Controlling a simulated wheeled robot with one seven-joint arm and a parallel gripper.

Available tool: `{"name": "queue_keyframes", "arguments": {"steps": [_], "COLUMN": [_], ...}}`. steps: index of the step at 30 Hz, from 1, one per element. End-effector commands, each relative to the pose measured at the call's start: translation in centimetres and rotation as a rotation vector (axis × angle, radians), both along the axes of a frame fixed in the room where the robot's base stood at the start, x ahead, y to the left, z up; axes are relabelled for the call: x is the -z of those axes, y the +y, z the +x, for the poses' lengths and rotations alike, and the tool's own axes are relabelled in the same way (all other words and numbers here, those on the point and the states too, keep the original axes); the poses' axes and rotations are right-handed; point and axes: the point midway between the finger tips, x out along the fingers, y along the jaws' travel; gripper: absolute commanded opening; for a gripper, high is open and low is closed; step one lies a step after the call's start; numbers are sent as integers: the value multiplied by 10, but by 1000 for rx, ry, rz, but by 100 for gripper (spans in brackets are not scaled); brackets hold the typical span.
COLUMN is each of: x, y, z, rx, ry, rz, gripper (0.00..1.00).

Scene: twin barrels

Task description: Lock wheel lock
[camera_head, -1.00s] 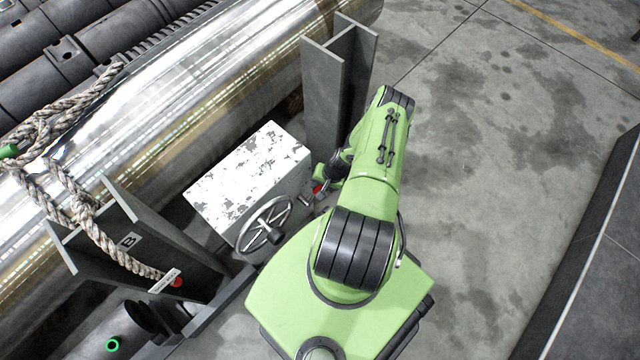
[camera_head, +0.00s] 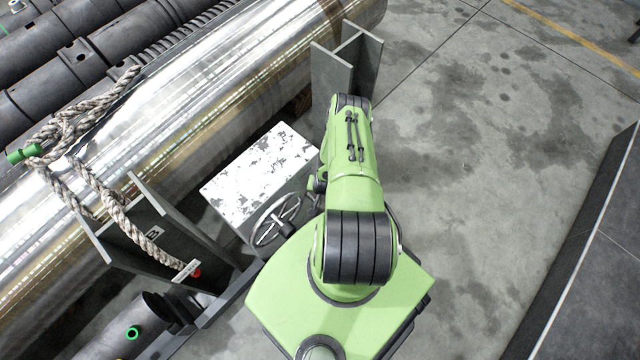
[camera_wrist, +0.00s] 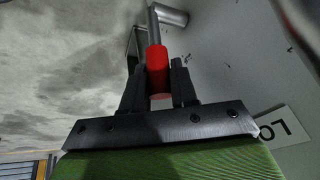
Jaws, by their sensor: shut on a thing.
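The wheel lock's red handle (camera_wrist: 157,62) sits on a grey metal rod (camera_wrist: 168,17) in the wrist view. My gripper (camera_wrist: 158,82) is shut on the red handle, with one dark finger on each side. In the head view the handle is hidden behind my green arm. The spoked handwheel (camera_head: 276,221) is on the front of a white, worn box (camera_head: 258,172), just left of my arm. A white label (camera_wrist: 283,133) with the letters "LO" shows, cut off, at the lower right of the wrist view.
A large shiny metal cylinder (camera_head: 190,110) lies behind the box. Steel posts stand at right (camera_head: 345,65) and left (camera_head: 150,225) of it. A rope (camera_head: 120,215) with a red-ended tag hangs over the left post. The concrete floor (camera_head: 490,150) at right is clear.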

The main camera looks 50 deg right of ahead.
Motion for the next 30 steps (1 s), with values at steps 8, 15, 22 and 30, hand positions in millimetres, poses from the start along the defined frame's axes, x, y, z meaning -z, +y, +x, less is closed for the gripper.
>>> {"name": "queue_keyframes", "arguments": {"steps": [8,15,22,30], "x": [2,1,-11,-62], "y": [1,0,2,13], "z": [-1,0,-3,-19], "rx": [3,2,2,1], "ry": [2,1,1,2], "rz": [5,3,3,4], "gripper": [40,51,51,51]}}
